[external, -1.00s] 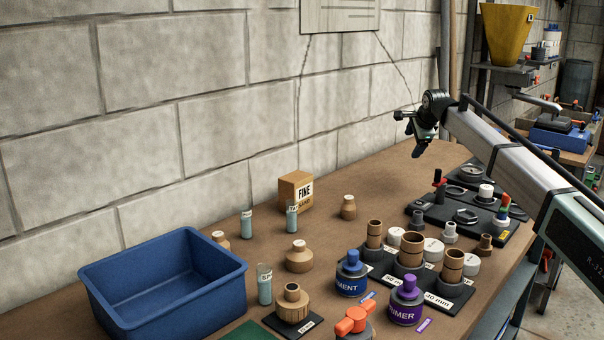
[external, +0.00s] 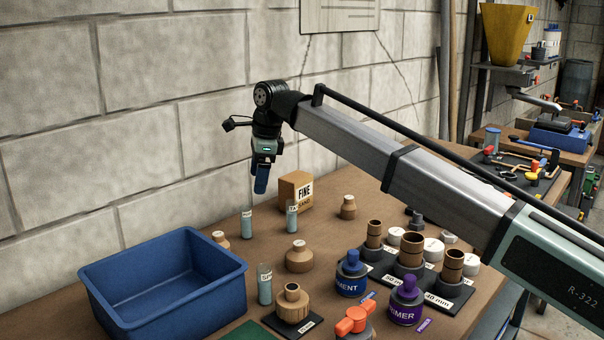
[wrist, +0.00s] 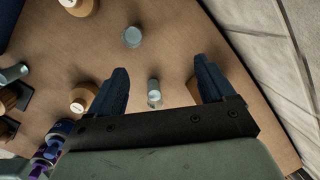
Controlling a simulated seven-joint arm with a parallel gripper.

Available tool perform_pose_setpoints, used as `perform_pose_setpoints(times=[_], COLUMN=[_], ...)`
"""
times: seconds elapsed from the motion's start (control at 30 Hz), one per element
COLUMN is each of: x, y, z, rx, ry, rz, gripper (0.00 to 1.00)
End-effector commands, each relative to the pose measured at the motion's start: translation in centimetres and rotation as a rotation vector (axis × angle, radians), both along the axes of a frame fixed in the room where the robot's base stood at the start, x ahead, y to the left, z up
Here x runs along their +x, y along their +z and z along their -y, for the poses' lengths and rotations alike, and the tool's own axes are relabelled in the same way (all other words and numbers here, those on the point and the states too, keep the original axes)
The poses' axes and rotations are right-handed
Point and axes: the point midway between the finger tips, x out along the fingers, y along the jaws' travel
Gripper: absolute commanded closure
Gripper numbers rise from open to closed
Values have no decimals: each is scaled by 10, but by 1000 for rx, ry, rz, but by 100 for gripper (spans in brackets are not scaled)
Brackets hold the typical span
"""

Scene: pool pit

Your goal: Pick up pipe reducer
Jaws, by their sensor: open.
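Several tan, stepped fittings look like pipe reducers; which one the task means I cannot tell. One (external: 299,258) stands mid-bench, another (external: 221,240) by the bin, a third (external: 348,208) further right. An open-topped one (external: 292,304) sits on a labelled black card. My gripper (external: 261,186) is open and empty, pointing down above the bench near the wall. In the wrist view its blue fingers (wrist: 162,98) are spread, with a capped vial (wrist: 154,93) below, between them. A tan fitting (wrist: 82,97) shows left of the left finger, another (wrist: 80,5) at the top edge.
A blue bin (external: 113,282) stands at left. Pale vials (external: 265,286) and a FINE sand box (external: 296,192) stand around the fittings. Cement (external: 351,283) and primer (external: 406,308) bottles and a tray of brown pipes (external: 411,250) crowd the right. The block wall borders the bench.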

Motion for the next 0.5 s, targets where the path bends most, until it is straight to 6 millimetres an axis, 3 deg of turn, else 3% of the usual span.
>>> perform_pose_setpoints(times=[0.03,0.2,0.33,0.5], x=[-23,-81,-107,-117], y=[3,9,12,9], z=[-20,-59,-74,-79], rx=[-9,-42,-60,-68], ry=[12,26,31,33], rz=[-21,-84,-108,-118], gripper=[18,18,18,18])
